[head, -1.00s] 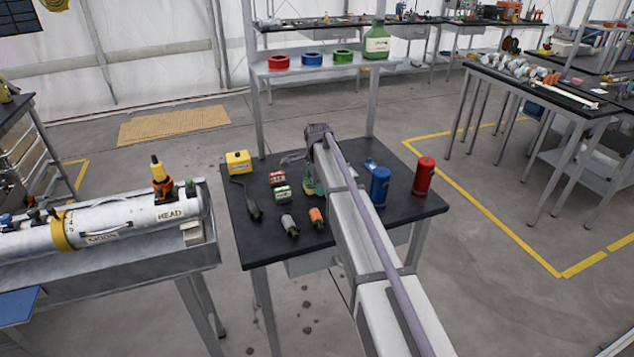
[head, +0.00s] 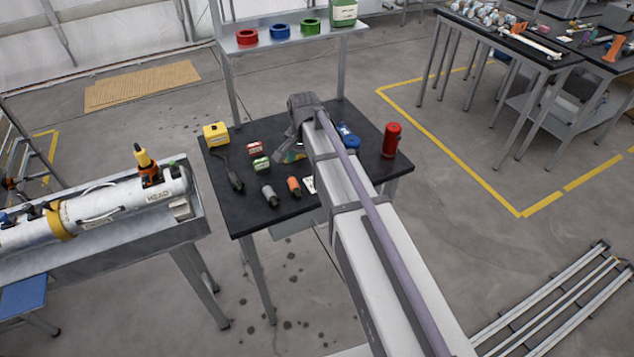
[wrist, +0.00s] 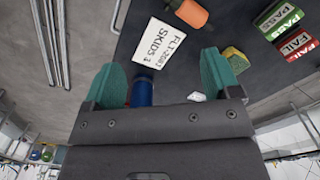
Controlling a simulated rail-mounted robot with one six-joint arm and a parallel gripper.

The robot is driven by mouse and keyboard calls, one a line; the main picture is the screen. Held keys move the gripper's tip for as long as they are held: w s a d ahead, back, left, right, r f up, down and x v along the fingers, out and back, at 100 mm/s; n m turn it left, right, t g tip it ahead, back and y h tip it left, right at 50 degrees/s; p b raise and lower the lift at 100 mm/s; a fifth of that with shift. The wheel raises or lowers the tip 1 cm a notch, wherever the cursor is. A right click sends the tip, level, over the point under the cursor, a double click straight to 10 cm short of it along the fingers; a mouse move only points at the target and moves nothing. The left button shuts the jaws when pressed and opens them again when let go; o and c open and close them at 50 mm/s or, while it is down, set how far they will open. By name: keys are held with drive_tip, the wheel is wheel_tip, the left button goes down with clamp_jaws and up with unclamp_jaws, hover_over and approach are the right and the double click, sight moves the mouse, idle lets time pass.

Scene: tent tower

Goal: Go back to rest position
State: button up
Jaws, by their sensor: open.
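My gripper (wrist: 167,80) is open in the wrist view, with its two teal fingertips wide apart and nothing between them that it grips. It points down over the black-topped table (head: 250,213). A blue can (wrist: 142,93) shows near the left fingertip, apart or touching I cannot tell. A green and yellow sponge (wrist: 235,62) lies just beyond the right fingertip. In the head view my arm reaches over the table and hides most of the gripper.
A red can (head: 392,140) stands at the table's right edge. Orange (head: 293,186) and grey (head: 270,196) connectors, small red (head: 255,149) and green (head: 261,164) boxes, and a yellow box (head: 216,133) lie left of my arm. A shelf (head: 265,40) rises behind.

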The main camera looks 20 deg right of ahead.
drive_tip(key=s+n, duration=0.8)
drive_tip(key=s, duration=1.2)
drive_tip(key=shift+w, duration=0.1)
